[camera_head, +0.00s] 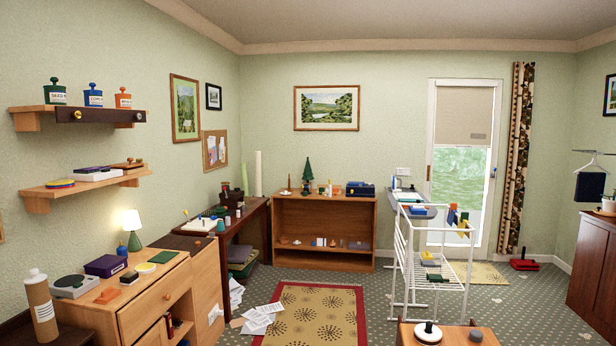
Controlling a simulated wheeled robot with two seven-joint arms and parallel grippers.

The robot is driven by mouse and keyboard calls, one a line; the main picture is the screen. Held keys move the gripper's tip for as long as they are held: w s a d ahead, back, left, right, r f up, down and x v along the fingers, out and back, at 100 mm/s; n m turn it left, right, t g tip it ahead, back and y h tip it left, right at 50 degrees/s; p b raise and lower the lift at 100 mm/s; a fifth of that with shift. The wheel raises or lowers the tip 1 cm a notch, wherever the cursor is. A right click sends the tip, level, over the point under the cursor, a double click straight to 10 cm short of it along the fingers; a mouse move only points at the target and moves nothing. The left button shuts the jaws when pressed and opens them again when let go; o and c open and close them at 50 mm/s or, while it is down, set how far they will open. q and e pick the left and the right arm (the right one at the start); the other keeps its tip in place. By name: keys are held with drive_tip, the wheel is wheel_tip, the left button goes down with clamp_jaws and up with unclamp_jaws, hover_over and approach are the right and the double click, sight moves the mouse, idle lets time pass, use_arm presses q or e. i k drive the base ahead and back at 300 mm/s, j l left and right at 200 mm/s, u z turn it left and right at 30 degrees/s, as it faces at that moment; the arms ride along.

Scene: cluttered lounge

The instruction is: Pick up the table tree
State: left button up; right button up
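The table tree (308,172) is a small dark green cone-shaped tree. It stands upright on top of the low wooden shelf unit (290,230) against the far wall, across the room. Small objects stand close on both sides of it. Neither of my grippers shows in the head view, so I cannot see whether they are open or shut.
A red-bordered rug (337,308) and loose papers (258,318) lie on the floor before the shelf unit. A white drying rack (432,262) stands right of it. A dark desk (233,228) and a wooden cabinet (150,300) line the left wall.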

sight(307, 175)
drive_tip(key=z, duration=5.45)
drive_tip(key=u, duration=5.6)
drive_tip(key=i+u, duration=0.1)
drive_tip(key=i, duration=1.4)
